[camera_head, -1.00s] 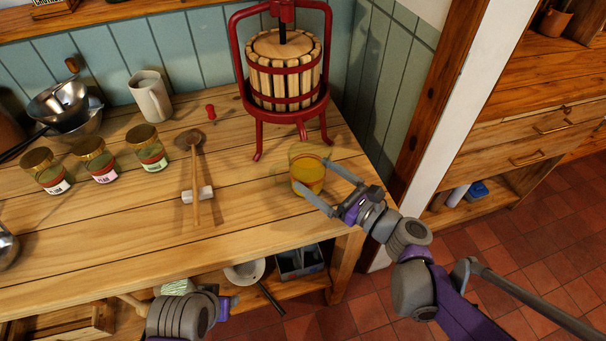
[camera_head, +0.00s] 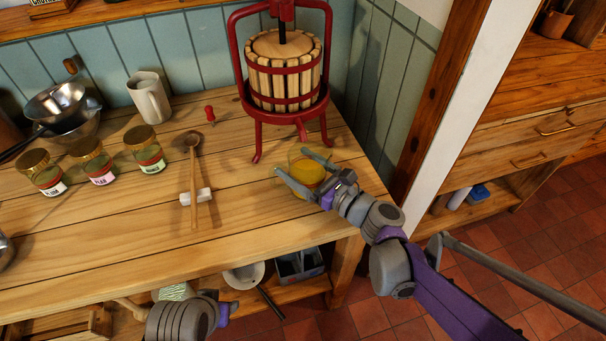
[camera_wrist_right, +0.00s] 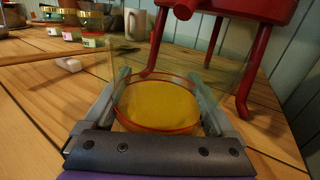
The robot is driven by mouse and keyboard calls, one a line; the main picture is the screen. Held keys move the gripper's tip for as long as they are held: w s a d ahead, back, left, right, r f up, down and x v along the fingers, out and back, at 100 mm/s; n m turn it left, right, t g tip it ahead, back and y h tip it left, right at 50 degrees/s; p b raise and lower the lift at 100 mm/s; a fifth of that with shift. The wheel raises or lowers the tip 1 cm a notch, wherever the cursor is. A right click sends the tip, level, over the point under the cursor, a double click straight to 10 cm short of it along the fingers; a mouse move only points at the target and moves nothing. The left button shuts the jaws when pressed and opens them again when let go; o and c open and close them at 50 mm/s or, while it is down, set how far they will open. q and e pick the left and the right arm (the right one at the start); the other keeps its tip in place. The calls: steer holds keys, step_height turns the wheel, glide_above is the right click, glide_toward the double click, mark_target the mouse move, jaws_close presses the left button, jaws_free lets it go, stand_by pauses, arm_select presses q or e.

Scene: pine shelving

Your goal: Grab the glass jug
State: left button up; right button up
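The glass jug (camera_head: 309,172) is clear and holds orange-yellow liquid. It stands upright on the wooden table near its right end, below the red press. In the right wrist view the jug (camera_wrist_right: 160,104) is between the fingers, with its rim and liquid in plain sight. My right gripper (camera_head: 302,174) is open, with one finger on each side of the jug. I cannot tell whether the fingers touch the glass. My left gripper (camera_head: 230,308) is low at the table's front, mostly hidden by its own wrist, and away from the jug.
The red fruit press (camera_head: 285,75) stands just behind the jug. A wooden spoon (camera_head: 193,180) lies to the left on a white rest. Labelled jars (camera_head: 146,150), a pale mug (camera_head: 149,97) and metal bowls (camera_head: 65,105) are farther left. Bare tabletop separates spoon and jug.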

steer(key=c, duration=0.9)
jaws_close()
steer(key=shift+r, duration=0.2)
